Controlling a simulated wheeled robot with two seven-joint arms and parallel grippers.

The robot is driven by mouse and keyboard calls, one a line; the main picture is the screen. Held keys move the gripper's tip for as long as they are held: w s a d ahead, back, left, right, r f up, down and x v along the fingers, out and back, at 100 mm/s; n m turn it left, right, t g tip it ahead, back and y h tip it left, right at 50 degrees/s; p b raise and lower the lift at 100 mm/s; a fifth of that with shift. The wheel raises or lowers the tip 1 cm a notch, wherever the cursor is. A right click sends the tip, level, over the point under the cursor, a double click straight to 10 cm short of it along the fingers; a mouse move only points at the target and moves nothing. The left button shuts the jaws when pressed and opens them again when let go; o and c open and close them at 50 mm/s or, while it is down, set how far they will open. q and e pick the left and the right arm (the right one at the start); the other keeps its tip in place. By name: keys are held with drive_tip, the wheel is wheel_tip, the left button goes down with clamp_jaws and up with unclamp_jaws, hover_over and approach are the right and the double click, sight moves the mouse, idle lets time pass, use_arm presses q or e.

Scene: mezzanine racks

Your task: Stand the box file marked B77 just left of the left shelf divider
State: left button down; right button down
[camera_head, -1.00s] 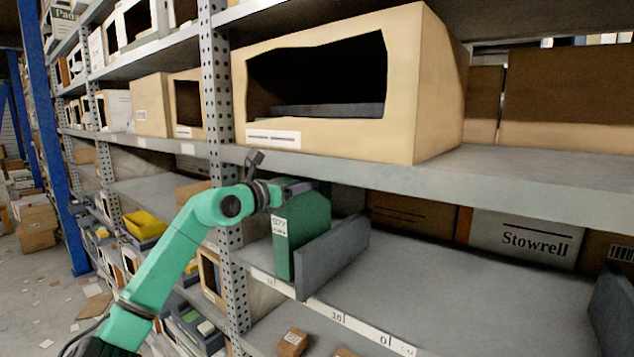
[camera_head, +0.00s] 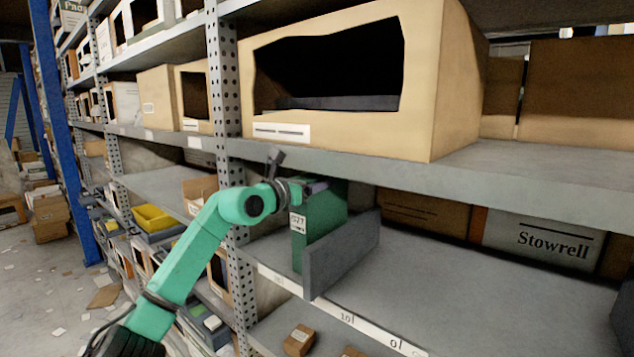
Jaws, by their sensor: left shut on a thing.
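The green box file (camera_head: 322,214) stands upright on the middle shelf, just left of the grey left shelf divider (camera_head: 342,250). Its white spine label seems to read B77 or similar, but it is small and blurred. My left gripper (camera_head: 314,188) is shut on the top of the box file, close under the shelf above. The divider hides the file's lower right side. Whether its base touches the shelf is hard to tell. My right gripper is not in view.
A large tan carton (camera_head: 350,90) sits on the shelf above. A perforated upright (camera_head: 232,200) stands left of the file. A Stowrell carton (camera_head: 540,243) is at the back right. The shelf (camera_head: 470,290) right of the divider is clear.

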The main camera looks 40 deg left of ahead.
use_arm(q)
drive_tip(key=shift+c, duration=0.6)
unclamp_jaws()
drive_tip(key=shift+w+d+f, duration=0.1)
drive_tip(key=shift+w+d, duration=0.05)
drive_tip(key=shift+w, duration=0.05)
drive_tip(key=shift+s, duration=0.25)
drive_tip(key=s+b, duration=1)
drive_tip(key=s, duration=0.1)
drive_tip(key=shift+s+b, duration=0.35)
drive_tip(key=shift+s, duration=0.05)
